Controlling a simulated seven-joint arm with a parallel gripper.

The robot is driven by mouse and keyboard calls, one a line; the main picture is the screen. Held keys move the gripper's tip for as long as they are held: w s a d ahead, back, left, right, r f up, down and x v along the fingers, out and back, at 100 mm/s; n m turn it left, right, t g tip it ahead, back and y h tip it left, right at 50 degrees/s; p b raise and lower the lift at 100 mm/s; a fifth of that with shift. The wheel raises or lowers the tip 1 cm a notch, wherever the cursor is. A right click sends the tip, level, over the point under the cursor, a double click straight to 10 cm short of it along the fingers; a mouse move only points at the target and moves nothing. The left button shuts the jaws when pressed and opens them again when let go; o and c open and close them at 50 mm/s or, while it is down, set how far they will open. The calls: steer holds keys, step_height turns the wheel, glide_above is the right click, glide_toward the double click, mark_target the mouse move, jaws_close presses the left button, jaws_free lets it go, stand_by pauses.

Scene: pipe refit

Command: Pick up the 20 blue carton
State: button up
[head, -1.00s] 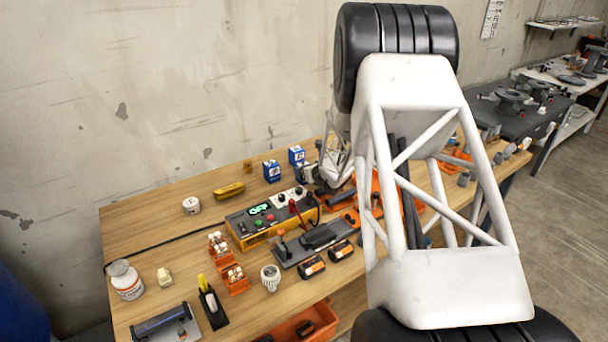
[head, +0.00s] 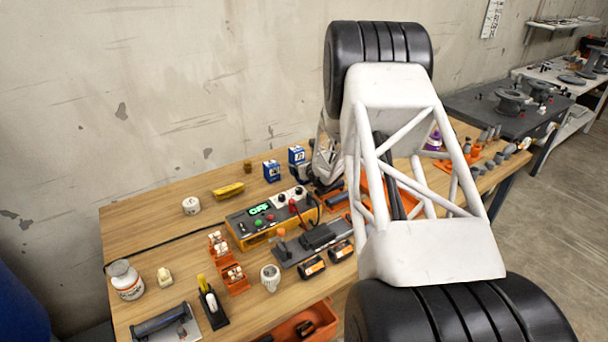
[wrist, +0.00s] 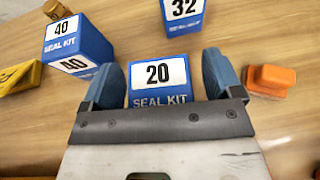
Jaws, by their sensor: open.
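The blue carton marked 20 (wrist: 158,82), labelled SEAL KIT, stands in the wrist view between the two blue fingertips of my gripper (wrist: 162,72). My gripper is open, with one finger on each side of the carton. A gap seems to show on the right; contact on the left is hard to tell. The carton's lower part is hidden by my gripper's body. In the head view my gripper (head: 306,174) is low over the bench beside two blue cartons, and I cannot make out the 20 carton there.
A blue carton marked 40 (wrist: 72,45) stands to the left and one marked 32 (wrist: 182,14) stands beyond. An orange block (wrist: 271,80) lies right of my gripper. A yellow object (wrist: 18,77) is at far left. A control box (head: 270,215) stands in front on the wooden bench (head: 150,215).

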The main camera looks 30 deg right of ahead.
stand_by(0.5)
steer(key=c, duration=1.1)
steer(key=shift+r, duration=0.1)
steer(key=shift+r, duration=4.95)
